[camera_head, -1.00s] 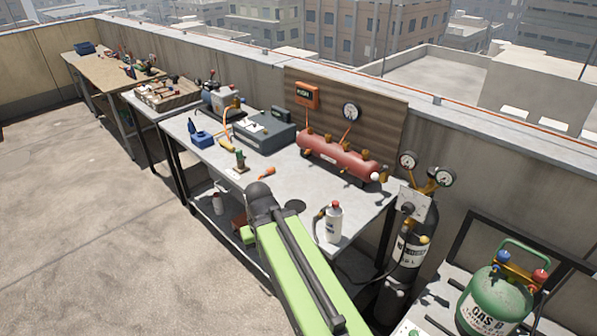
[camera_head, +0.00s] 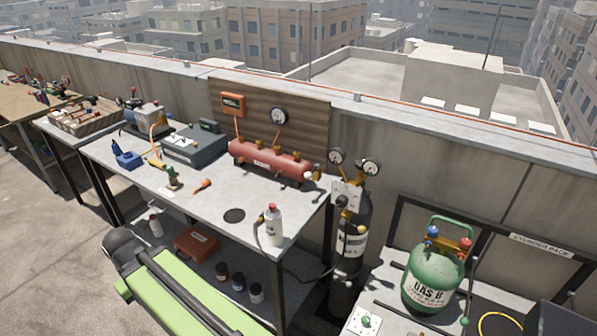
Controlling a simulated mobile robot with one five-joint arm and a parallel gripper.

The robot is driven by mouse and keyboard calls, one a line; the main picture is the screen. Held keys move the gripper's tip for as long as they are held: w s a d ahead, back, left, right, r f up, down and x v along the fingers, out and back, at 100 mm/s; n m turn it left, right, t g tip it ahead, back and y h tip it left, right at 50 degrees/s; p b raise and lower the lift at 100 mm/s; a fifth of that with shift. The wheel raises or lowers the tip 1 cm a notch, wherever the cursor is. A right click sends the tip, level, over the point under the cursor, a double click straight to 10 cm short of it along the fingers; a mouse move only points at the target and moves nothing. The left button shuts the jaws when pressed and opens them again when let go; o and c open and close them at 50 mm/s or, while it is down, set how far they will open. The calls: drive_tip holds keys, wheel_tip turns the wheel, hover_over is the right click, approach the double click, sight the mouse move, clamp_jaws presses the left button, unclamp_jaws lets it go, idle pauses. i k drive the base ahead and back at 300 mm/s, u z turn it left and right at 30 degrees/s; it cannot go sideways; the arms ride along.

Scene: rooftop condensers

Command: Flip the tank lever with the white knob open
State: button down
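A red horizontal tank (camera_head: 268,160) stands at the back of the grey metal table, with several brass fittings along its top. A small white knob (camera_head: 308,176) shows at the tank's right end, beside a brass fitting. The lever under the knob is too small to read its angle. My green arm link (camera_head: 190,295) with a dark rounded end crosses the lower left of the picture, well apart from the tank. My gripper's fingers do not show.
A white bottle (camera_head: 273,226) stands at the table's front right corner. A dark gas cylinder (camera_head: 350,240) with gauges stands just right of the table. A green GAS B tank (camera_head: 434,278) sits on the rack further right. An orange screwdriver (camera_head: 202,186) lies on the table.

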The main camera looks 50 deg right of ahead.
sight(308, 174)
drive_tip(key=i, duration=0.95)
drive_tip(key=u, duration=0.05)
